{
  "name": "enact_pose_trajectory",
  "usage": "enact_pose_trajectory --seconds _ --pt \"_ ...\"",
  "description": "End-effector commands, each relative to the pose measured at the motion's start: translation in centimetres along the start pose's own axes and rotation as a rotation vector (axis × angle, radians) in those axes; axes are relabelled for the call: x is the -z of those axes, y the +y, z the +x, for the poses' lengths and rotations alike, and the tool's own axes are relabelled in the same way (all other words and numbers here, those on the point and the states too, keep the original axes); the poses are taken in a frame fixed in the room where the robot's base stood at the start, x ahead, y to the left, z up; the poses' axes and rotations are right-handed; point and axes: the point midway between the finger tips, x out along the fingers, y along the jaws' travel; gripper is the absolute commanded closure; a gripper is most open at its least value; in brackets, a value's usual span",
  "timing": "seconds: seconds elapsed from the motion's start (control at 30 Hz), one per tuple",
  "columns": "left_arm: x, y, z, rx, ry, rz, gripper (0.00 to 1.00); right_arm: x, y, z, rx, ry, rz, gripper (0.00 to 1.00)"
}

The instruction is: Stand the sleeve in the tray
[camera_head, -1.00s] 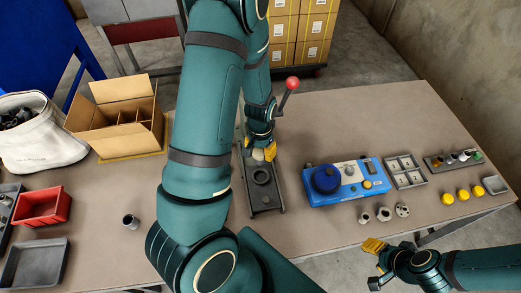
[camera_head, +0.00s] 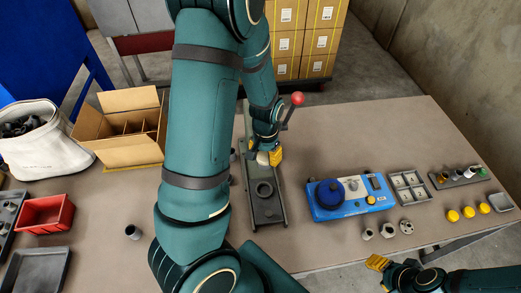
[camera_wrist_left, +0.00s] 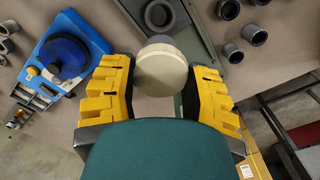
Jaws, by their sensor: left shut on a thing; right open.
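My left gripper (camera_head: 269,157) is shut on a pale cream round piece (camera_wrist_left: 161,68), which sits between the yellow fingers in the left wrist view. The gripper is over the far part of a long grey fixture (camera_head: 266,214) with a round socket. A short grey hollow sleeve (camera_head: 133,232) stands alone on the table, left of my left arm. A shallow grey tray (camera_head: 38,251) lies at the lower left, its floor bare where visible. My right gripper (camera_head: 378,270) is open and empty off the table's front edge.
A red bin (camera_head: 46,214), an open cardboard box (camera_head: 122,150) and a white sack (camera_head: 45,155) stand at left. A blue machine (camera_head: 349,195), a compartment tray (camera_head: 407,187), loose metal rings and yellow caps (camera_head: 468,212) are at right. A red-knobbed lever (camera_head: 297,99) rises beside my left arm.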

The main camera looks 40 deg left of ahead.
Motion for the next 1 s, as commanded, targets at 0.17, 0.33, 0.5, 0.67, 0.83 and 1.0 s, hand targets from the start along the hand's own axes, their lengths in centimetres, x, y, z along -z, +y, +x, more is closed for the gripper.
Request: enact_pose_trajectory --seconds 0.17,0.33,0.5,0.67,0.83,1.0 --pt "0.3 0.5 -3.0 -0.002 0.007 0.006 0.86 -0.1 0.1 0.4 0.0 0.0 0.0 0.53" --pt "1.1 3.2 -1.5 -0.001 0.0 0.027 0.86 -0.5 1.0 2.9 -0.002 -0.004 -0.001 0.53" --pt "1.9 6.3 1.3 -0.002 -0.001 0.05 0.86 -0.9 1.9 5.2 -0.005 -0.006 -0.001 0.53" --pt "2.6 10.0 4.7 -0.002 -0.001 0.076 0.86 -1.5 2.9 8.0 -0.009 -0.01 -0.001 0.53" --pt "2.9 13.6 7.8 -0.001 0.0 0.099 0.86 -1.9 3.8 10.4 -0.013 -0.014 0.0 0.53" --pt "2.9 15.6 9.2 -0.001 0.0 0.109 0.86 -2.1 4.2 11.5 -0.014 -0.015 -0.001 0.53"
